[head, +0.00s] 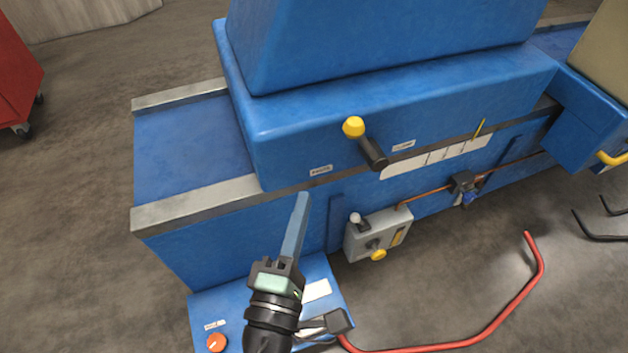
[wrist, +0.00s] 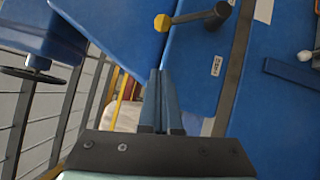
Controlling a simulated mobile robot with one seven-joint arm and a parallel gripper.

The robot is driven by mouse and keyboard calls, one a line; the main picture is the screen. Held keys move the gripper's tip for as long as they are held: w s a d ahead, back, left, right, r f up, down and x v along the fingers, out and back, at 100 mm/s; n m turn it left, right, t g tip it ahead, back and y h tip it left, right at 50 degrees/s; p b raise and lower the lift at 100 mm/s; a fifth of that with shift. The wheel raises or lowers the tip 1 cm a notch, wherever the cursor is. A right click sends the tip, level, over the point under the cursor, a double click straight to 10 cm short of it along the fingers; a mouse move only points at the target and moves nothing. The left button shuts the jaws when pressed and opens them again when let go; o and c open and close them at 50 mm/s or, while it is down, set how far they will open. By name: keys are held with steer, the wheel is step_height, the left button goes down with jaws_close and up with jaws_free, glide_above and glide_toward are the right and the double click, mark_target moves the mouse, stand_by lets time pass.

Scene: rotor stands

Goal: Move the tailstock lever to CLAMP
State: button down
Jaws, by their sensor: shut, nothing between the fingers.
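The lever has a yellow knob (head: 353,127) and a dark arm (head: 372,150), and sits on the front of the blue tailstock housing (head: 290,130). Its knob points up and left from the pivot. A small label (head: 321,170) is left of the lever and another (head: 403,145) is right of it; I cannot read either surely. My gripper (head: 303,197) is shut and empty, below and left of the lever, apart from it. In the wrist view the knob (wrist: 163,22) is just beyond my fingertips (wrist: 157,72), with the dark pivot end (wrist: 217,15) to its right.
A grey control box (head: 377,236) with a small lever and yellow knob is mounted lower right. A blue panel with an orange knob (head: 217,342) lies below my gripper. A red cabinet (head: 18,75) stands far left.

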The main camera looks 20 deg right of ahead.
mark_target(363, 141)
steer(key=w+d+r+p, duration=0.1)
steer(key=w+d, duration=0.7)
steer(key=shift+w+d+r, duration=0.15)
steer(key=shift+d+r, duration=0.05)
steer(key=shift+r, duration=0.2)
